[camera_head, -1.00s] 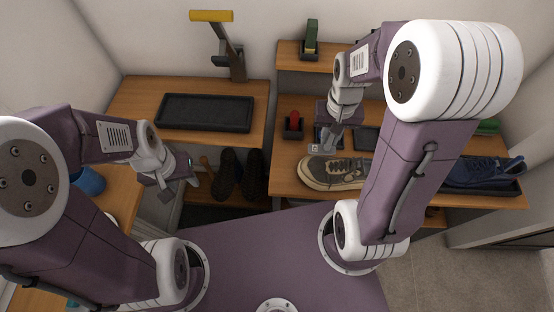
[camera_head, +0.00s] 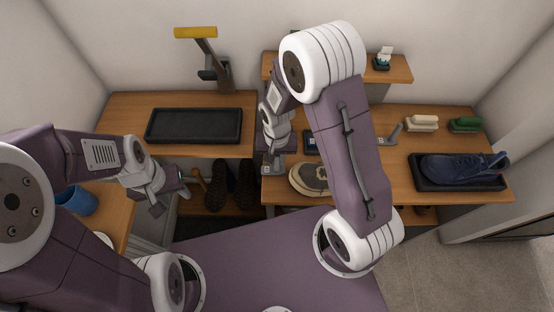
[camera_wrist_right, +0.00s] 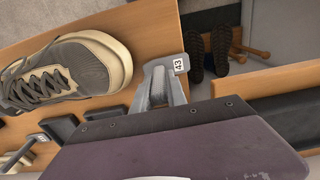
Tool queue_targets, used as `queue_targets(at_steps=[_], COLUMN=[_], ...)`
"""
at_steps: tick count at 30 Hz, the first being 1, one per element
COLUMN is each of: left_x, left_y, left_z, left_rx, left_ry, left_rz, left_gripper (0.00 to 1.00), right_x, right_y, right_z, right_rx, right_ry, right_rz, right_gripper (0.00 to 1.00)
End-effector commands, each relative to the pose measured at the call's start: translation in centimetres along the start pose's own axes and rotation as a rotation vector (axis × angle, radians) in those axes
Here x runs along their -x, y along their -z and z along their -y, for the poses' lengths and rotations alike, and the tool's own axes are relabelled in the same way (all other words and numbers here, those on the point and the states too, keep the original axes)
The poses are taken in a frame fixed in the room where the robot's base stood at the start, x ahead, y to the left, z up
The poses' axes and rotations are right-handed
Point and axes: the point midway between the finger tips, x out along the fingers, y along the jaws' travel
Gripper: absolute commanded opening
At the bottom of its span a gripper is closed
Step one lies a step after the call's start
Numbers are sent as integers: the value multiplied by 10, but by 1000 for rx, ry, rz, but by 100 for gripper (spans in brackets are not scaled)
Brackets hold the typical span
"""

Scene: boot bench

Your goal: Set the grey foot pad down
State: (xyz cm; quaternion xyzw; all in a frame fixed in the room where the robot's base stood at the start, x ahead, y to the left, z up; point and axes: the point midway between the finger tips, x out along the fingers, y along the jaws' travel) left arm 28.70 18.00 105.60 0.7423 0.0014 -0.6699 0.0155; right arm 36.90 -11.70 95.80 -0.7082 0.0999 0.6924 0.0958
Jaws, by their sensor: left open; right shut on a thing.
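The grey foot pad (camera_head: 268,170) is at the left end of the right-hand bench, left of the grey shoe (camera_head: 312,178). My right gripper (camera_head: 273,156) is shut on it. In the right wrist view, the pad's grey end with a "43" label (camera_wrist_right: 180,65) reaches past the bench's edge. Whether the pad touches the wood cannot be told. The shoe also shows in the right wrist view (camera_wrist_right: 65,75), apart from the pad. My left gripper (camera_head: 167,193) is open and empty at the left, away from the pad.
A black tray (camera_head: 194,137) lies on the left bench. A blue shoe (camera_head: 455,167) sits in another tray at right. A similar grey piece (camera_head: 390,136) and brushes (camera_head: 421,123) stand behind. Dark boots (camera_head: 233,186) are on the low shelf. My arm hides part of the bench.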

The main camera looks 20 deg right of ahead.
Motion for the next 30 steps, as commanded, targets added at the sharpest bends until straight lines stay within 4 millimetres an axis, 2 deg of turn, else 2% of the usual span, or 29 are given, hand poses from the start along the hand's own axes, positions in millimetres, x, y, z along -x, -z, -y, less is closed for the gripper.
queue_targets(at_steps=[3,12,13,15,24,27,30], left_x=[1,-3,-2,-1,-1,1,0], left_y=[0,0,0,0,0,0,0], left_z=[0,0,0,0,0,0,0], left_rx=[0,0,0,0,0,0,0], left_ry=[0,0,0,0,0,0,0], left_rz=[0,0,0,0,0,0,0], left_gripper=[43,43,43,43,43,43,43], right_x=[-8,-12,-11,-10,-9,-2,14], right_y=[0,0,0,0,0,1,2], right_z=[0,0,0,0,0,0,1], right_rx=[0,0,0,0,0,0,0], right_ry=[0,1,1,1,1,2,4], right_rz=[0,-1,-2,-2,-2,-3,-7], right_gripper=[0,0,20,39,39,39,39])
